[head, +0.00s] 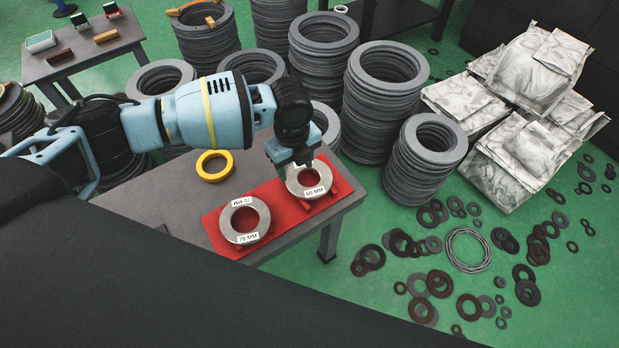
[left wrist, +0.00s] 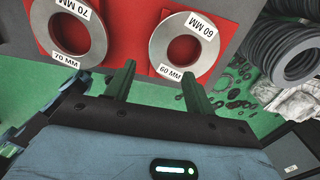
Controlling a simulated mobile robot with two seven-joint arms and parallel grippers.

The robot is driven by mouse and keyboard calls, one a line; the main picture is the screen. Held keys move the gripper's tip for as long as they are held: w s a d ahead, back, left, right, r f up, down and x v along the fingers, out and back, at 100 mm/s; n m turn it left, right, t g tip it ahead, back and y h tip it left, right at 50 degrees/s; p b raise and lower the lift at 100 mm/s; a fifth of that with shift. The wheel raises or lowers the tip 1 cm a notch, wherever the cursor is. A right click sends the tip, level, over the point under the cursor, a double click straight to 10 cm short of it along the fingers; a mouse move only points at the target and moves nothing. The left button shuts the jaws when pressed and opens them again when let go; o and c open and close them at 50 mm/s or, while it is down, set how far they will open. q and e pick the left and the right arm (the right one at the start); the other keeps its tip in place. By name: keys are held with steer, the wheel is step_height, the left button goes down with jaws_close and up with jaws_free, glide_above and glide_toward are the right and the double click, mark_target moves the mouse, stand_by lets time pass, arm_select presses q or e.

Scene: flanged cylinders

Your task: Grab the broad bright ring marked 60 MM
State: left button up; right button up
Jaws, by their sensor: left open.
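The broad bright ring marked 60 MM (head: 309,191) lies on a red mat (head: 213,229) on the grey table. In the left wrist view the 60 MM ring (left wrist: 165,54) shows two white labels. A similar ring marked 70 MM (head: 243,220) lies to its left on the same mat, and it also shows in the left wrist view (left wrist: 92,47). My left gripper (head: 304,165) is open and empty, at the 60 MM ring's far side and seemingly above it. In the left wrist view its two green fingers (left wrist: 157,82) point toward the ring. My right gripper is not in view.
A yellow ring (head: 214,166) lies on the table (head: 178,207) behind the mat. Tall stacks of grey rings (head: 385,100) stand behind the table. Wrapped silver packages (head: 535,95) and several loose dark rings lie on the green floor at right. A side table (head: 85,48) stands at far left.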

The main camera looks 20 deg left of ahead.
mark_target(294, 185)
arm_select(q)
steer(key=shift+w+a+r, duration=0.1)
steer(key=shift+a+r, duration=0.05)
steer(key=shift+a, duration=0.05)
steer(key=shift+a+f+b, duration=0.2)
steer(key=shift+f+b, duration=0.2)
steer(key=shift+f, duration=3.55)
jaws_close()
steer(key=shift+w+r, duration=0.1)
steer(key=shift+r, duration=0.05)
